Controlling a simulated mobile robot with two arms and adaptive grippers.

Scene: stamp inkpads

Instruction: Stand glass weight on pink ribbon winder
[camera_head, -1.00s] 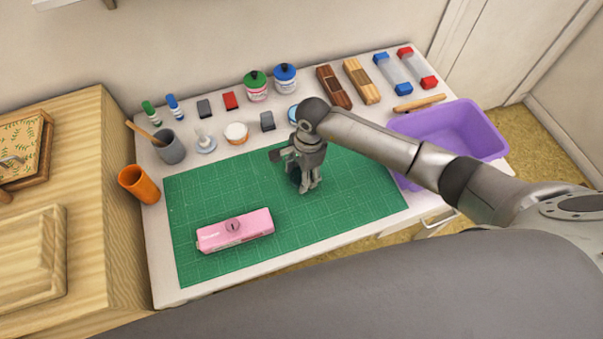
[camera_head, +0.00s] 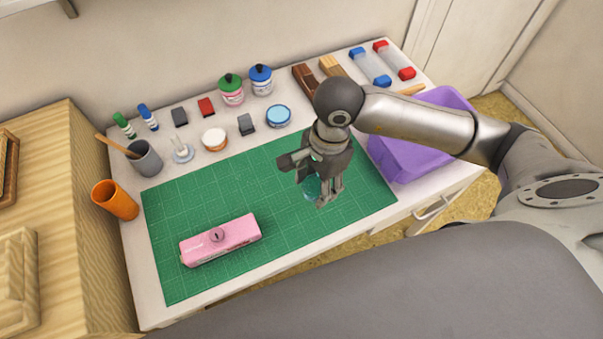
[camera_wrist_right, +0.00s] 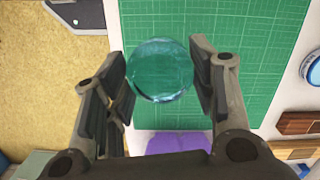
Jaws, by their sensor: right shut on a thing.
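The glass weight is a clear, blue-green round piece; it fills the space between the fingers in the right wrist view (camera_wrist_right: 160,70) and shows partly behind them in the head view (camera_head: 311,187). My right gripper (camera_head: 325,190) is shut on it and holds it over the right part of the green mat; its fingers also show in the wrist view (camera_wrist_right: 160,85). The pink ribbon winder (camera_head: 221,240) is a long pink box with a small dark round knob on top. It lies on the mat's front left, apart from the gripper. My left gripper is not in view.
The green cutting mat (camera_head: 200,200) is mostly bare. An orange cup (camera_head: 115,201) and a grey cup (camera_head: 145,160) stand at its left. Jars (camera_head: 231,91), blocks and inkpads line the back. A purple bin (camera_head: 405,160) stands at the right.

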